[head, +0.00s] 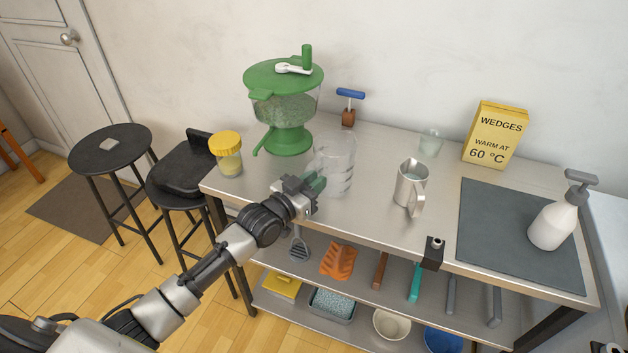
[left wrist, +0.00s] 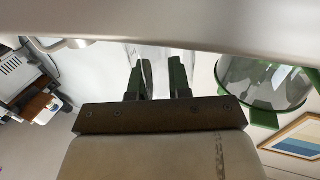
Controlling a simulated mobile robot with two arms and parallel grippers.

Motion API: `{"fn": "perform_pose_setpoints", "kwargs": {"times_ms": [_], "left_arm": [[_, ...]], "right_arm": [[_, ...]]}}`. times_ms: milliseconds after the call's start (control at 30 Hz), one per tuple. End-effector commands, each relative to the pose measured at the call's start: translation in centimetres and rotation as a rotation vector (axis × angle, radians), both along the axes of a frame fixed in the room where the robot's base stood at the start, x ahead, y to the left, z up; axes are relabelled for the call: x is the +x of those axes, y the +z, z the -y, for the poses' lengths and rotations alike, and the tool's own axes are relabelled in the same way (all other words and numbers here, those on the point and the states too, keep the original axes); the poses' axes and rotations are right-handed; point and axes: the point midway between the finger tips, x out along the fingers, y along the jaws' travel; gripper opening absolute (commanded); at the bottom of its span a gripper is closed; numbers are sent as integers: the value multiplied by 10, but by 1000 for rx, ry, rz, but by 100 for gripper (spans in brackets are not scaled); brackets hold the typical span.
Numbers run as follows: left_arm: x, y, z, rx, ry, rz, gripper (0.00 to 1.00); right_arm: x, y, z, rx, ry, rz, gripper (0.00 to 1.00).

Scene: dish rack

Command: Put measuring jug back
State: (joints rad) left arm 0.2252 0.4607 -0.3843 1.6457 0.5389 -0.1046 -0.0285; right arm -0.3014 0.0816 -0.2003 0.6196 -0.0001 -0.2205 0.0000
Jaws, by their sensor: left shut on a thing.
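The clear measuring jug (head: 336,158) is upright at the front left of the steel table. My left gripper (head: 313,184) reaches it from the front left and is shut on its near left side. In the left wrist view the green fingers (left wrist: 160,80) stand on either side of a clear strip of the jug (left wrist: 150,48). I cannot tell whether the jug's base touches the table.
A green-lidded dispenser (head: 284,100) and a yellow-lidded jar (head: 227,155) stand left of the jug. A metal pitcher (head: 409,188) is to its right, with a small glass (head: 431,143) behind. A soap bottle (head: 553,222) stands on a dark mat (head: 497,225). Steel between jug and pitcher is bare.

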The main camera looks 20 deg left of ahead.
Motion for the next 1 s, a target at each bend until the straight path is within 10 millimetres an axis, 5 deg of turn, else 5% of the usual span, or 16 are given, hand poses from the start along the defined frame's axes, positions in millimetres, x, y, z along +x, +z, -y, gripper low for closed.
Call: {"fn": "perform_pose_setpoints", "kwargs": {"times_ms": [667,700,800,867,1000], "left_arm": [[0,-5,0,-1,0,2,0],[0,-5,0,-1,0,2,23],[0,-5,0,0,0,1,38],[0,-5,0,0,0,1,47],[0,-5,0,0,0,1,48]], "right_arm": [[1,-4,-3,4,-1,2,27],[1,-4,-3,4,-1,2,27],[2,-3,-3,4,-1,2,27],[2,-3,-3,4,-1,2,27],[2,-4,-3,4,-1,3,27]]}}
